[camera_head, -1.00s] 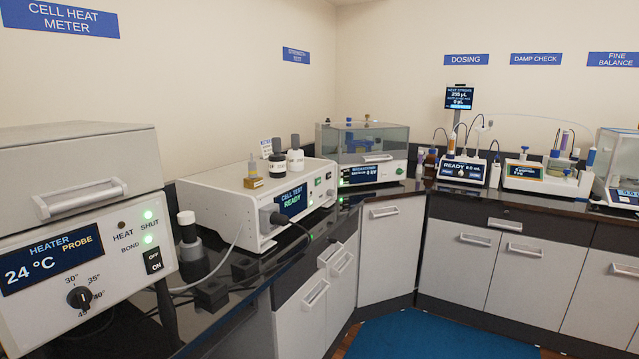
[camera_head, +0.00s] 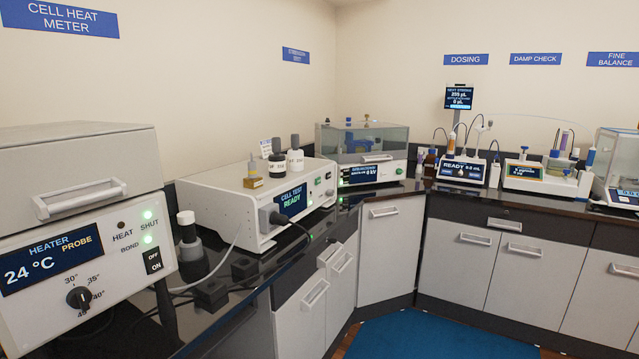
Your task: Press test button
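The cell test unit (camera_head: 225,207) is a white box on the dark counter, left of the middle. Its screen (camera_head: 291,201) reads "CELL TEST READY". Small controls (camera_head: 318,183) sit on its front panel to the right of the screen; their labels are too small to read. The strength test unit (camera_head: 350,139), with a clear cover, stands behind it in the corner. Its screen (camera_head: 365,173) shows small text and what looks like 0 kV. A small green control (camera_head: 400,171) is at the right of that screen. Neither of my grippers shows.
The heater (camera_head: 75,235), reading 24 °C, stands close at the left. Dosing (camera_head: 463,170), damp check (camera_head: 545,177) and balance equipment (camera_head: 618,170) line the right counter. The blue floor mat (camera_head: 440,335) is clear.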

